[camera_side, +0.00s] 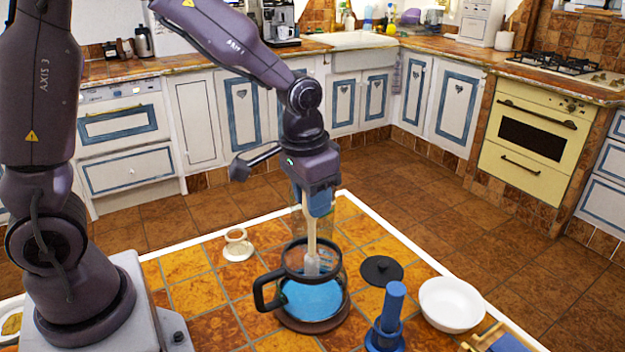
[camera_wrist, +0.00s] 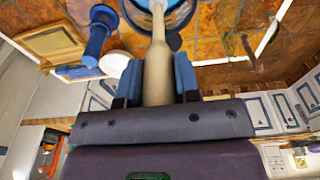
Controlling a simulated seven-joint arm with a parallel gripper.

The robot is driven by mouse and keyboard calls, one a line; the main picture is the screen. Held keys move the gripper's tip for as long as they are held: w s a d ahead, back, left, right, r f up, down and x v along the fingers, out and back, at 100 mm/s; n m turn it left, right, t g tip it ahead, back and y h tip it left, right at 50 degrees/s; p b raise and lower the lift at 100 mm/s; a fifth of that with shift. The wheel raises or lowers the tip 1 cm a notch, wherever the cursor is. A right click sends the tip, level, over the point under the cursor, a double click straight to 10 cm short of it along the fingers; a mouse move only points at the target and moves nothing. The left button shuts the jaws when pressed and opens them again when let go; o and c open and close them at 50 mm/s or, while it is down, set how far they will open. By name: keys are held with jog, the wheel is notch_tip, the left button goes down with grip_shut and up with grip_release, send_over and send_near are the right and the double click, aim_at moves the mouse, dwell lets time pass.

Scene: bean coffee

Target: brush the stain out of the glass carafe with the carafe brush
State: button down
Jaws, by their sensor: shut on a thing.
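The glass carafe (camera_side: 338,278) stands upright on a round brown base on the tiled table, its black handle to the left. Its lower part looks blue inside, and I cannot make out a separate stain. The carafe brush (camera_side: 311,238) hangs upright with its pale head down inside the carafe's mouth. Whether the head touches the glass is unclear. My gripper (camera_side: 318,202) is above the carafe, shut on the brush's wooden handle. In the wrist view, the blue fingers of my gripper (camera_wrist: 157,78) clasp the handle of the brush (camera_wrist: 157,65), and the carafe's rim (camera_wrist: 187,15) shows at the top.
A black lid (camera_side: 381,269), a blue cylindrical tool (camera_side: 392,308) and a white bowl (camera_side: 452,304) stand right of the carafe. A small cup on a saucer (camera_side: 236,250) is behind left. A clear glass vessel (camera_wrist: 250,45) shows in the wrist view. Open tiles lie left of the carafe.

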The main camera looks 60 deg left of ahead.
jog(key=shift+f, duration=3.3)
jog(key=shift+w+d+r, duration=0.1)
jog(key=shift+w+d, duration=0.15)
jog(key=shift+w, duration=0.4)
jog(key=shift+w+d, duration=0.25)
jog(key=shift+w, duration=0.35)
jog(key=shift+a, duration=0.1)
jog(key=shift+s+a, duration=0.65)
jog(key=shift+a, duration=0.2)
jog(key=shift+s+a, duration=0.6)
jog(key=shift+a, duration=0.25)
